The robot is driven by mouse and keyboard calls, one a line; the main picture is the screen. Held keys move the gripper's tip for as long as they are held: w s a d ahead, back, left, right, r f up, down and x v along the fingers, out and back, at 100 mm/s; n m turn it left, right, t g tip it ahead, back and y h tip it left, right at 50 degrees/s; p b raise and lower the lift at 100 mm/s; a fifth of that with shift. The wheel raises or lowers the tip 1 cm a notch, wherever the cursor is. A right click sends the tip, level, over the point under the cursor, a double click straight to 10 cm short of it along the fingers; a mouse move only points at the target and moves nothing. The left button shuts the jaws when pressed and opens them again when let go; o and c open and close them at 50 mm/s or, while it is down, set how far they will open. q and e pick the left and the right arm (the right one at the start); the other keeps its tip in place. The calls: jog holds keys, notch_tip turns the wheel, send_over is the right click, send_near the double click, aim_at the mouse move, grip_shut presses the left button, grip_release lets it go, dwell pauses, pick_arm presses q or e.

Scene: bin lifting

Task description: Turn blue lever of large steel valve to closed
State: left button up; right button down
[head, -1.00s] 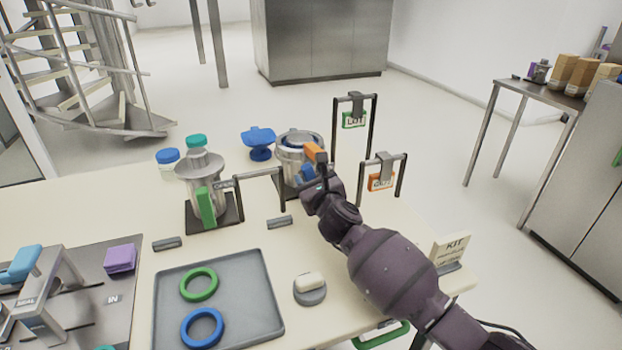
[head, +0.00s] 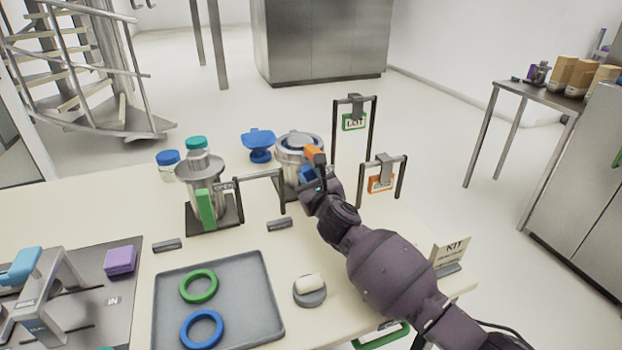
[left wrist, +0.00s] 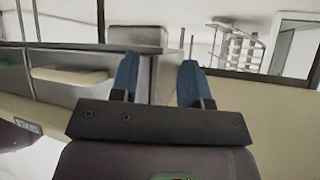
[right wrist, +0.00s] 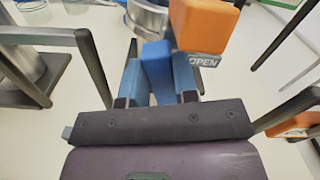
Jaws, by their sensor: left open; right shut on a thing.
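The large steel valve (head: 286,158) stands at the back of the table, a round steel body with a blue ring inside its top. Its blue lever (right wrist: 156,66) points toward my right gripper, next to an orange block (right wrist: 204,24) and an OPEN label (right wrist: 203,61). My right gripper (head: 314,182) is shut on the blue lever, with its blue fingers on either side of it in the right wrist view. The arm partly hides the lever in the head view. My left gripper (left wrist: 158,82) is open and empty in the left wrist view, away from the valve.
A smaller steel valve with a green lever (head: 206,209) stands to the left. Dark frames stand close by, one with a green LOT tag (head: 354,121), one with an orange tag (head: 381,183). A grey tray (head: 238,325) holds green and blue rings.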

jog(key=shift+s+a+r+n+p, duration=0.1)
jog(key=shift+a+r+n+p, duration=0.1)
jog(key=shift+n+p, duration=0.2)
jog(key=n, duration=0.1)
jog(key=a+n+p, duration=0.1)
jog(key=f+n+p, duration=0.1)
jog(key=shift+s+a, duration=0.25)
jog(key=shift+a, duration=0.05)
jog(key=shift+s+a+f+n+p, duration=0.1)
jog(key=shift+a+f+n+p, duration=0.2)
jog(key=shift+n, duration=0.4)
jog(key=shift+a+f+n+p, duration=0.1)
jog(key=shift+f+n+p, duration=0.3)
jog(key=shift+n, duration=0.3)
pick_arm(q)
jog(key=r, duration=0.3)
jog(key=shift+s+a, duration=0.25)
jog(key=shift+s, duration=0.05)
jog(key=shift+s+f, duration=0.15)
jog(key=shift+s, duration=0.1)
pick_arm(e)
jog(key=shift+f, duration=0.1)
